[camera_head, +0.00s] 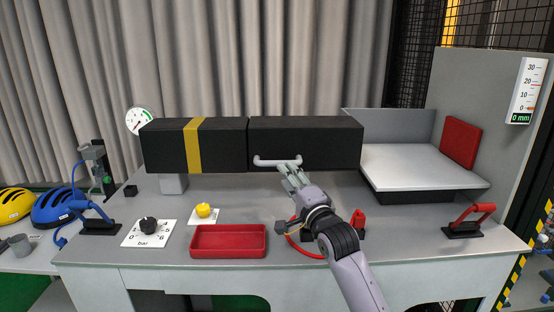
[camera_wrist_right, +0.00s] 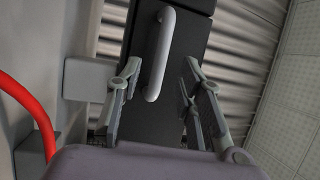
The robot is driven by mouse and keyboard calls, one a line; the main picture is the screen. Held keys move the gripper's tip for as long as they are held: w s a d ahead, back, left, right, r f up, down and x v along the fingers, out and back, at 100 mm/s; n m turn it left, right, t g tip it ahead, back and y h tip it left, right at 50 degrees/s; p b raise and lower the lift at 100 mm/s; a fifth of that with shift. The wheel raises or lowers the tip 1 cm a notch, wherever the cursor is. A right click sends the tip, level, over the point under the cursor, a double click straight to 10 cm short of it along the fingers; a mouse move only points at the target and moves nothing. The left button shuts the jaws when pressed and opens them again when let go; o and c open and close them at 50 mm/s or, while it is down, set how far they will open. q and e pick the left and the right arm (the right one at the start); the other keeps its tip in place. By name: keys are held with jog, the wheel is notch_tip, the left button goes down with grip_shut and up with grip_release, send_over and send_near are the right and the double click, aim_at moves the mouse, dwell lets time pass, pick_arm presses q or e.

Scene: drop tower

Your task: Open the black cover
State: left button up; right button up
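The black cover (camera_head: 310,138) is the right part of a long black box on the grey bench; it looks closed. A pale bar handle (camera_head: 276,162) sits low on its front face. My right gripper (camera_head: 289,172) is just in front of the handle's right end. In the right wrist view the two fingers (camera_wrist_right: 162,72) are spread apart, with the handle (camera_wrist_right: 158,50) showing between them against the dark cover (camera_wrist_right: 150,120). No finger is clearly touching the handle. My left gripper is not in view.
Left of the cover is a black section with a yellow band (camera_head: 194,145). A red tray (camera_head: 228,240), a yellow button (camera_head: 204,210) and a black knob (camera_head: 148,225) lie in front. A white platform (camera_head: 420,165) stands right. A red lever (camera_head: 470,220) is front right.

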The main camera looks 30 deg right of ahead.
aim_at(278, 163)
jog(key=p+x, duration=0.1)
jog(key=x, duration=0.6)
jog(key=shift+p, duration=0.3)
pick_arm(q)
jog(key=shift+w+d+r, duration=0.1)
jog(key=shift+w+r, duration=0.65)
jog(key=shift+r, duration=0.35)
pick_arm(e)
jog(key=shift+r, duration=0.1)
grip_shut()
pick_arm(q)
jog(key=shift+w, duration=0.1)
